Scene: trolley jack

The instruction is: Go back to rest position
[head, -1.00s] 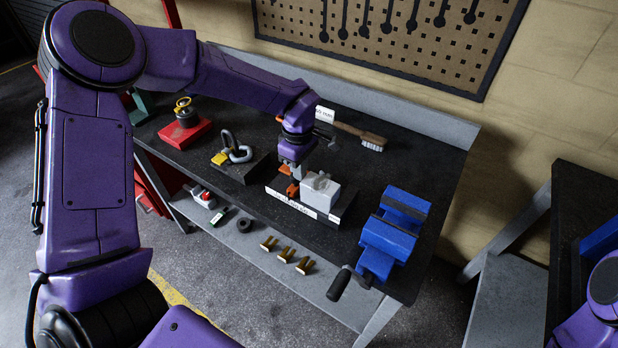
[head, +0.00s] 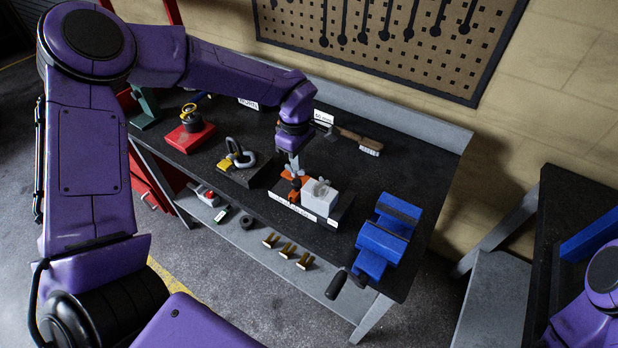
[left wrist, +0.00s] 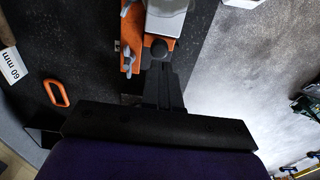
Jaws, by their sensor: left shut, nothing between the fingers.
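My left gripper (head: 295,170) is over the workbench, above and just behind an orange part (head: 300,179) beside a pale grey block (head: 320,197). Both sit on a dark base with a white label (head: 291,210) on its front. In the left wrist view my left gripper (left wrist: 160,98) has its dark fingers together with nothing between them. The orange part (left wrist: 130,45) and the grey block (left wrist: 168,18) show beyond the fingertips. Whether the fingertips touch the orange part I cannot tell. My right gripper is out of view; only a piece of my right arm shows at lower right.
A blue vise (head: 385,240) stands at the bench's right end. A shackle on a dark block (head: 240,160) and a red stand (head: 188,138) are to the left. A second bench (head: 565,200) is at right.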

